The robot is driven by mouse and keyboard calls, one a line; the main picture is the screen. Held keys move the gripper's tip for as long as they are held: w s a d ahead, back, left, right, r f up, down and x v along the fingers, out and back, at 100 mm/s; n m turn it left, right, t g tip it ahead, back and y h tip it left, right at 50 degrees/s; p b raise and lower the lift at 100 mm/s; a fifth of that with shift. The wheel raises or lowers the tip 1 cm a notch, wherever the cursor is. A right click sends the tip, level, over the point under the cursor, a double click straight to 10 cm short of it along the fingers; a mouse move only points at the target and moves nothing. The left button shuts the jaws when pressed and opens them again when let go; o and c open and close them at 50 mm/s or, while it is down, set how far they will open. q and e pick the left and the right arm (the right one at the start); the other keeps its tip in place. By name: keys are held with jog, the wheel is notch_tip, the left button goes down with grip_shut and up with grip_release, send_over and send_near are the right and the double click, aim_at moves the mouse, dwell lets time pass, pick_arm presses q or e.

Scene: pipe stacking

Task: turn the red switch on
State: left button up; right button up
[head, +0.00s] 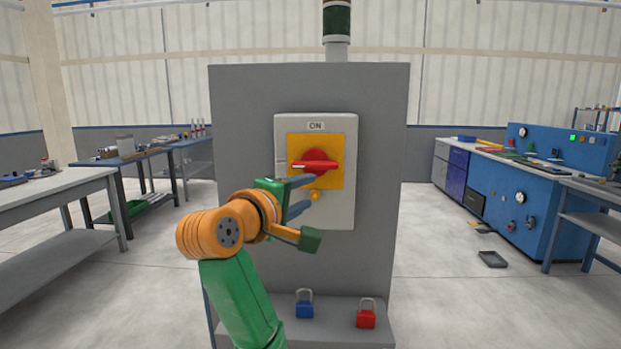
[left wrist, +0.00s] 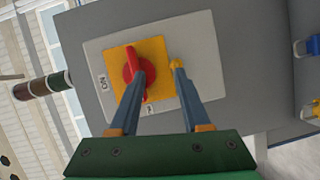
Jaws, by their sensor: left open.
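The red switch (head: 316,162) is a rotary knob on a yellow plate in a light grey box (head: 343,208). Its handle lies horizontally, while the ON label (head: 316,126) sits above it. My left gripper (head: 312,192) is open in front of the box, just below the knob. In the left wrist view its two fingers (left wrist: 161,66) point at the yellow plate. One finger overlaps the lower part of the red knob (left wrist: 130,66), the other overlaps a small yellow tab (left wrist: 176,63). I cannot tell whether either finger touches. My right gripper is out of view.
The box is on a grey upright panel (head: 241,120). A blue padlock (head: 304,305) and a red padlock (head: 366,315) stand on the ledge at its foot. Workbenches (head: 60,188) stand at left, and a blue console (head: 520,195) at right. The floor beside the panel is mostly clear.

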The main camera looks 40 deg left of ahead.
aim_at(312, 167)
pick_arm(q)
notch_tip(312, 167, up, 4)
jog(key=s+n+t, duration=0.1)
jog(key=s, duration=0.2)
jog(key=w, duration=0.2)
jog(key=w+a+p, duration=0.1)
jog(key=w, duration=0.2)
jog(key=w+p, duration=0.1)
jog(key=w, duration=0.1)
jog(key=shift+w+a+f, duration=0.15)
jog(key=shift+a+f, duration=0.1)
jog(key=shift+a, duration=0.05)
grip_shut()
